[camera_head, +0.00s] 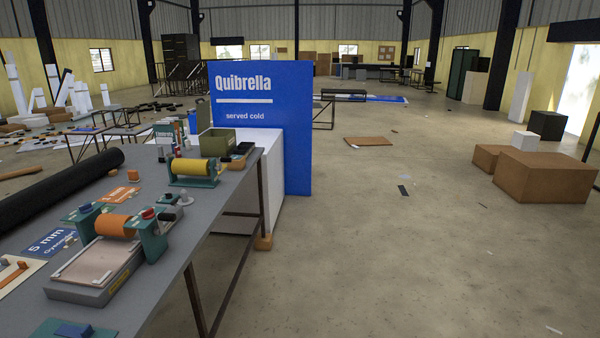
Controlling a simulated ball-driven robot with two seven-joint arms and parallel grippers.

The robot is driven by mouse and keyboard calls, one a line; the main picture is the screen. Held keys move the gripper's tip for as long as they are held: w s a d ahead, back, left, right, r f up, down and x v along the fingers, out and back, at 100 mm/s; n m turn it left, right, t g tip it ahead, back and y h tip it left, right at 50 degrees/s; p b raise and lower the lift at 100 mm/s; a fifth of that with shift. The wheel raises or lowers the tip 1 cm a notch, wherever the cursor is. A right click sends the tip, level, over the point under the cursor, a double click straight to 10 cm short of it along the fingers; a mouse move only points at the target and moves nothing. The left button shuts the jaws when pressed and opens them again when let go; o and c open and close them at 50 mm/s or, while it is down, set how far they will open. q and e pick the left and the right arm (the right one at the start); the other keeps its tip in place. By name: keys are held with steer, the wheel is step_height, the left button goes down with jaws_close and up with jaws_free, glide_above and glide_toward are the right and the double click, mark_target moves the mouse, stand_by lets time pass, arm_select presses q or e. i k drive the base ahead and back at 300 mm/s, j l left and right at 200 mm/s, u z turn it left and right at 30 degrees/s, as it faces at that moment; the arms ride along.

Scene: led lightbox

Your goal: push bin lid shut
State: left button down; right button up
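No bin with a clearly recognisable lid shows in the head view. An olive-green open-topped box (218,143) stands on the far end of the grey workbench (205,205); I cannot tell whether it is the bin, and no lid shows on it. A white box-like block (270,165) stands beyond the bench, against a tall blue panel (260,90) lettered "Quibrella served cold". I cannot tell whether either is part of a bin. Neither of my grippers is in view.
The bench on the left carries a yellow roller device (193,170), an orange roller device (115,228) and a long black roll (60,192). Brown boxes (543,176) stand on the right. A flat brown board (368,141) lies on the floor. The middle floor is mostly clear.

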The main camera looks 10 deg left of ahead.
mark_target(204, 112)
steer(key=i, duration=2.7)
steer(key=i+u, duration=0.15)
steer(key=i, duration=0.45)
steer(key=i+l+u, duration=0.1)
steer(key=i, duration=0.5)
steer(key=i+l+u, duration=0.15)
steer(key=i, duration=0.4)
steer(key=i+l+u, duration=0.1)
steer(key=i, duration=0.5)
steer(key=l, duration=0.1)
